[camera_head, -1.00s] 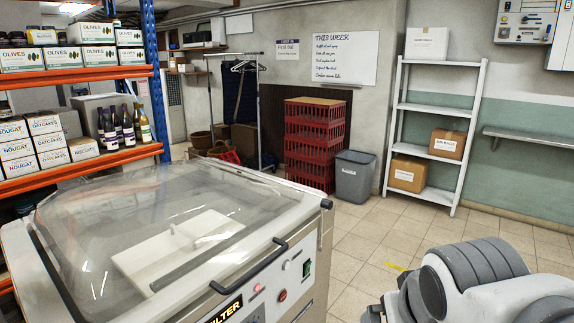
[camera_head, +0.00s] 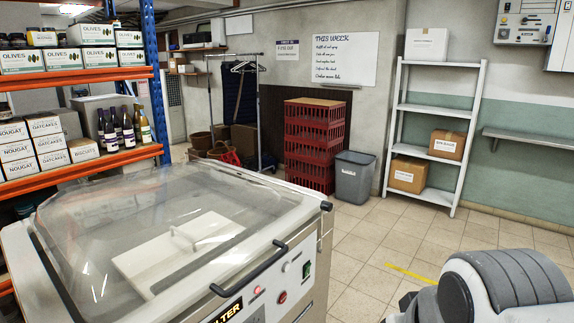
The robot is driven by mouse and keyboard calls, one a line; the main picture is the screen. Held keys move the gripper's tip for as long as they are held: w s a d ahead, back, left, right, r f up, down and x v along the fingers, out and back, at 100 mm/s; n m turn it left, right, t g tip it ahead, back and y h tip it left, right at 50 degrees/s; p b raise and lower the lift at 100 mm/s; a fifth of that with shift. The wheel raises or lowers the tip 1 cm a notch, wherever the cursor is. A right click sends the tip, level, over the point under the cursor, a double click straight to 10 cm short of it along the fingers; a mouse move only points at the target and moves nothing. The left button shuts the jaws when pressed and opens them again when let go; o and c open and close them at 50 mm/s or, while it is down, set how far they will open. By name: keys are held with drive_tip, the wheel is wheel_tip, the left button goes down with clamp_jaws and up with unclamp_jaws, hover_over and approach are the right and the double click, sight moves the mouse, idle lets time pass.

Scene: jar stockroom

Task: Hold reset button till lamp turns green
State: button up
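The machine with a clear domed lid (camera_head: 120,215) fills the lower left, its lid down. Its front panel carries a small glowing red lamp (camera_head: 257,290), a red round button (camera_head: 282,297), a pale grey knob or button (camera_head: 286,266) and a green switch (camera_head: 306,269). No label naming the reset button is readable. A black handle bar (camera_head: 250,268) runs along the lid's front. My arm shows only as grey and white links at the lower right, apart from the panel; my gripper is out of view.
Orange shelving (camera_head: 85,166) with boxes and bottles stands behind the machine on the left. A grey bin (camera_head: 354,180), red crates (camera_head: 313,150) and a white shelf (camera_head: 425,105) stand at the back. The tiled floor (camera_head: 365,230) between is clear, with a yellow stripe (camera_head: 405,272).

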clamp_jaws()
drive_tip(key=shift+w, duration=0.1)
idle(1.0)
